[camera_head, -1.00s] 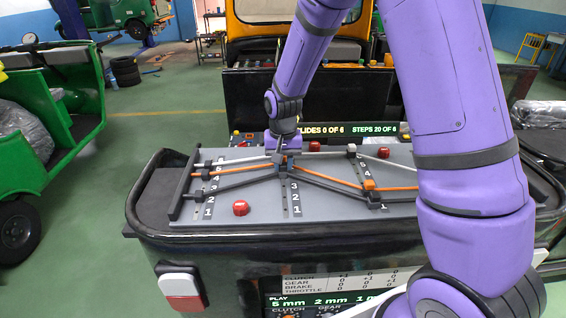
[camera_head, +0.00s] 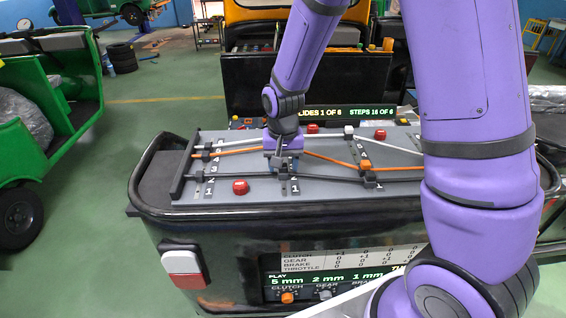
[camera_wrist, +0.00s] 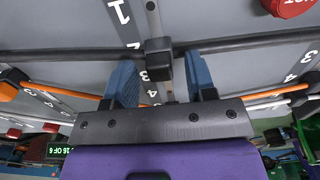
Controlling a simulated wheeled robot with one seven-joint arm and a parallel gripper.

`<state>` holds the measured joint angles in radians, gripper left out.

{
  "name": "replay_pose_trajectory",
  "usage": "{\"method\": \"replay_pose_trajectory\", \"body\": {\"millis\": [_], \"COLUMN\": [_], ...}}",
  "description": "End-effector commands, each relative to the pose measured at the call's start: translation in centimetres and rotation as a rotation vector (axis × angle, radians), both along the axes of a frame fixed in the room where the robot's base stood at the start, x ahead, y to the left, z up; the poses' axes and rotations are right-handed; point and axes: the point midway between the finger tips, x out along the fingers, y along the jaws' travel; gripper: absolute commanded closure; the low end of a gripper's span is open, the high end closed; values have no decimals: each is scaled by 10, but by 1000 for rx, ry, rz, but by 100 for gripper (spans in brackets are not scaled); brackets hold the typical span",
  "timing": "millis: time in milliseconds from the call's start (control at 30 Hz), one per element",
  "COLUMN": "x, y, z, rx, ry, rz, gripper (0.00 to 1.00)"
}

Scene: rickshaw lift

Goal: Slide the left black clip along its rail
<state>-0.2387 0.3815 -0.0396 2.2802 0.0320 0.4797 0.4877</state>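The black cable (camera_head: 235,180) runs across the sloped grey board and is nearly straight. The left black clip (camera_wrist: 158,58) sits on this cable and on a pale rail, beside the 2 and 3 marks in the wrist view. My gripper (camera_wrist: 161,78) has its two blue fingers on either side of the clip, with visible gaps. In the head view my gripper (camera_head: 281,160) is low over the board and partly hides the clip. Another black clip (camera_head: 370,180) sits on the same cable to the right.
An orange clip (camera_head: 365,165) and a white clip (camera_head: 349,130) sit on cables farther back. A red button (camera_head: 240,187) is at the board's front left; other red buttons are behind. A dark raised rim (camera_head: 330,218) borders the board.

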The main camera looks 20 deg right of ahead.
Motion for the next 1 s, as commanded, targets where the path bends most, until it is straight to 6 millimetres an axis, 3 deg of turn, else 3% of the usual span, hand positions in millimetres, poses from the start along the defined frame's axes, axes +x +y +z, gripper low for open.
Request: {"method": "replay_pose_trajectory", "body": {"millis": [367, 800, 1000], "x": [0, 1, 0], "y": [0, 0, 0], "z": [5, 79, 102], "rx": [1, 2, 1], "ry": [-1, -5, -1], "rz": [0, -1, -1], "gripper": [49, 49, 49]}}
